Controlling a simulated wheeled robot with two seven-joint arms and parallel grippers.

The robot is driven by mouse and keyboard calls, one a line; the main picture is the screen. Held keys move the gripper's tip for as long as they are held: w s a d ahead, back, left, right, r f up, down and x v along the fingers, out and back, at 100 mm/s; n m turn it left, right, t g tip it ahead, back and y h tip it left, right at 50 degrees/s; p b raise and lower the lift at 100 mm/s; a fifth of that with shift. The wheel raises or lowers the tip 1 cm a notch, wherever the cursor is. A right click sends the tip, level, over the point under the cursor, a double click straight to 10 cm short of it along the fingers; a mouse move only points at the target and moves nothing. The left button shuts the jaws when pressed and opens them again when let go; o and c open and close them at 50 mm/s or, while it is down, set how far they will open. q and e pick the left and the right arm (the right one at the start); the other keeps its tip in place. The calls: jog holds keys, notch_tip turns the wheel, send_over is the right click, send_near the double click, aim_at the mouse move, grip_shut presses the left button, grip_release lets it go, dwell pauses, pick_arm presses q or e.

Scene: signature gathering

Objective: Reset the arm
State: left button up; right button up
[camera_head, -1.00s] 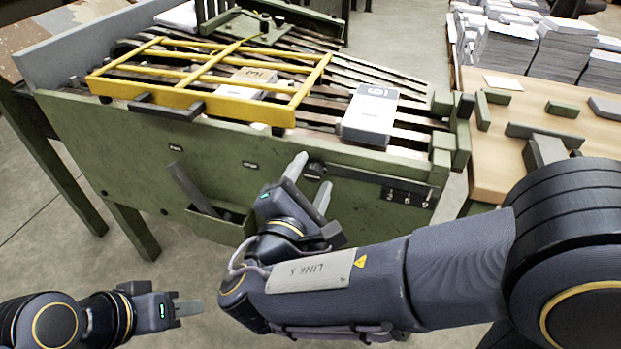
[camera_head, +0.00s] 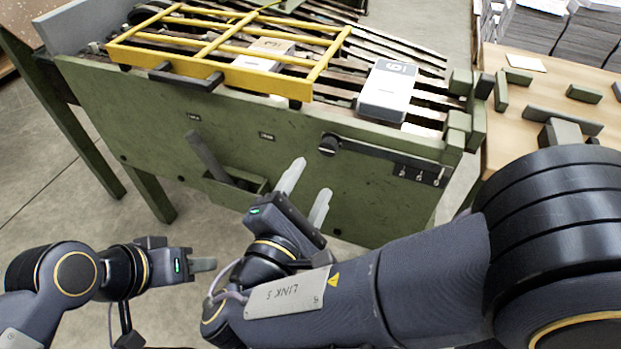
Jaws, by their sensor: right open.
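My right gripper (camera_head: 305,190) is open and empty. Its two fingers point up in front of the green machine's front panel, below the round black knob. My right arm comes in from the right and crosses the lower part of the view. My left gripper (camera_head: 204,266) is at the lower left, over the floor, pointing right. Its fingers are seen from the side, so I cannot tell whether they are apart. I see nothing in it.
The green machine (camera_head: 270,160) has a slatted bed under a yellow frame (camera_head: 205,85). A wooden table (camera_head: 520,125) with green blocks and paper stacks (camera_head: 535,32) stands right. Floor is clear lower left.

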jog(key=d+f+m+g, duration=0.2)
jog(key=d+m+g, duration=0.15)
jog(key=d, duration=0.35)
jog(key=s+d+f+m+g+h, duration=0.1)
jog(key=d+f+m+g, duration=0.2)
jog(key=d+g, duration=0.3)
jog(key=d+f+m+g, duration=0.2)
jog(key=d+m+g, duration=0.1)
jog(key=d, duration=0.5)
jog(key=s+d+f+m+g+y, duration=0.3)
jog(key=s+f+m+y, duration=0.1)
jog(key=s+m+y, duration=0.4)
notch_tip(320, 180, up, 41)
jog(key=m+t+y+p, duration=0.2)
jog(key=m+t+p, duration=0.2)
jog(key=p, duration=3.4)
jog(key=shift+s+a+f+m+p, duration=0.15)
jog(key=shift+s+a+m+p, duration=0.2)
jog(key=shift+m, duration=0.8)
